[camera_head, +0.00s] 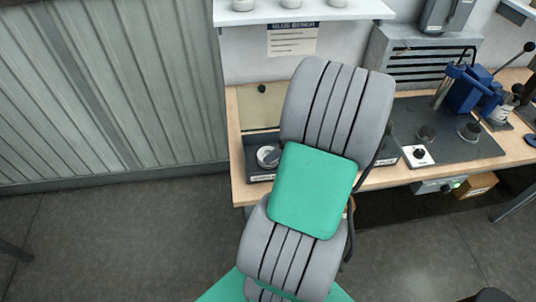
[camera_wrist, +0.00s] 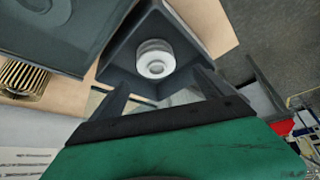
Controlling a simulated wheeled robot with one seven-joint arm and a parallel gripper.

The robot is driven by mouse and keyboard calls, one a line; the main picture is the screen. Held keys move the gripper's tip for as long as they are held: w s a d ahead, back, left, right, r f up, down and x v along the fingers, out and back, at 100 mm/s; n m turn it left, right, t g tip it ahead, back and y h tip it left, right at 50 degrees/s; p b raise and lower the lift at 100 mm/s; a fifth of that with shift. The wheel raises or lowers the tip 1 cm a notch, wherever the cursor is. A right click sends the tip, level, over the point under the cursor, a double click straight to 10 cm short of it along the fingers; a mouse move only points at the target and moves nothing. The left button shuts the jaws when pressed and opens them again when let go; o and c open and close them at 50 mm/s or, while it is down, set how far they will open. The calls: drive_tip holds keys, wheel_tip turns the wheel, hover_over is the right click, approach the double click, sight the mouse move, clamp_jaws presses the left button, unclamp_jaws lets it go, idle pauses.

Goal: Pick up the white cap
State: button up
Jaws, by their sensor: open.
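The white cap (camera_wrist: 155,60) is round with a recessed centre and sits in a dark grey tray (camera_wrist: 190,22) in the wrist view. In the head view a round pale thing, which looks like the same cap (camera_head: 268,156), lies in a dark tray (camera_head: 262,175) at the left of the bench. My gripper (camera_wrist: 163,83) is open, its two dark fingers spread apart at the near side of the cap, with nothing between them. In the head view my arm hides the gripper and part of the tray. I cannot tell the height left between fingertips and cap.
The wooden bench (camera_head: 240,187) runs to the right. A dark mat (camera_head: 460,145) there holds small round parts and a blue press (camera_head: 470,92). A brass-coloured ribbed part (camera_wrist: 22,77) and a large dark panel (camera_wrist: 75,30) stand left in the wrist view.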

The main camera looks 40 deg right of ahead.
sight(263, 151)
drive_tip(key=x, duration=0.3)
drive_tip(key=p+x, duration=0.1)
drive_tip(key=shift+w+d+f, duration=0.15)
drive_tip(key=shift+d+f, duration=0.05)
drive_tip(key=shift+f, duration=0.2)
drive_tip(key=c, duration=1.4)
